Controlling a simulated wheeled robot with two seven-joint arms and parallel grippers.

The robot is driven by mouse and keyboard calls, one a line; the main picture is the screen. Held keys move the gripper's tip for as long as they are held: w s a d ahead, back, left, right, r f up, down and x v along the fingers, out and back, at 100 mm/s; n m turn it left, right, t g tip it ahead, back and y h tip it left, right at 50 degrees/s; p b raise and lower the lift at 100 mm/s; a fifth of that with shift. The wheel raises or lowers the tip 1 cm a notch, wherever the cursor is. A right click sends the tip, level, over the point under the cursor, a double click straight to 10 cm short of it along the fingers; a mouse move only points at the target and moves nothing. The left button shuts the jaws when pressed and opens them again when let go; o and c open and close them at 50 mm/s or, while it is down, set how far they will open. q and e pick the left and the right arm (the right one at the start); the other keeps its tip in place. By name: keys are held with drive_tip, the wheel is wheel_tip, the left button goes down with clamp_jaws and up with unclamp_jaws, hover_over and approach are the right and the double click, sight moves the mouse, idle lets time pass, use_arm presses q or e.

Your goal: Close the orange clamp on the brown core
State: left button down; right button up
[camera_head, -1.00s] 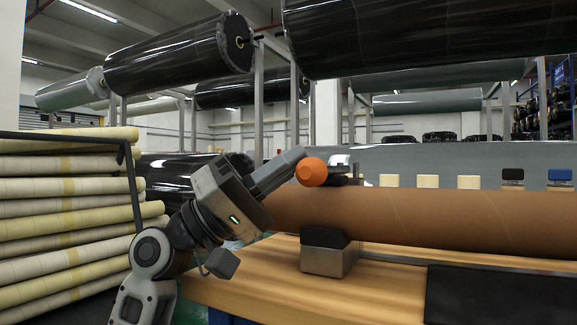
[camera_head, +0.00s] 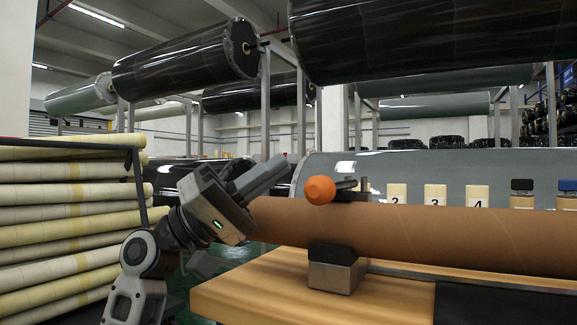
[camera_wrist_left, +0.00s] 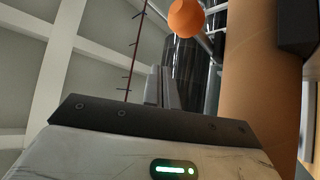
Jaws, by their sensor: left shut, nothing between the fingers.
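The brown core (camera_head: 430,232) is a long roll lying level across the right of the head view. The orange clamp shows as a round orange knob (camera_head: 320,190) on a dark arm, with a metal part (camera_head: 362,187), at the top of the core near its left end. The knob also shows at the top of the wrist view (camera_wrist_left: 187,18). I cannot tell whether the clamp is fully closed. My left gripper (camera_head: 281,165) is shut and empty, left of the knob, with a gap between them. Its fingers show in the wrist view (camera_wrist_left: 163,86). My right gripper is not in view.
A block support (camera_head: 336,274) under the core stands on the wooden table (camera_head: 250,294). Number cards (camera_head: 435,196) stand behind the core, before a large grey roll (camera_head: 385,165). Stacked cream rolls (camera_head: 70,215) fill the left. Black rolls hang on racks behind.

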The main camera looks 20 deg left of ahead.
use_arm(q)
drive_tip(key=w+a+f, duration=0.1)
drive_tip(key=a+f, duration=0.4)
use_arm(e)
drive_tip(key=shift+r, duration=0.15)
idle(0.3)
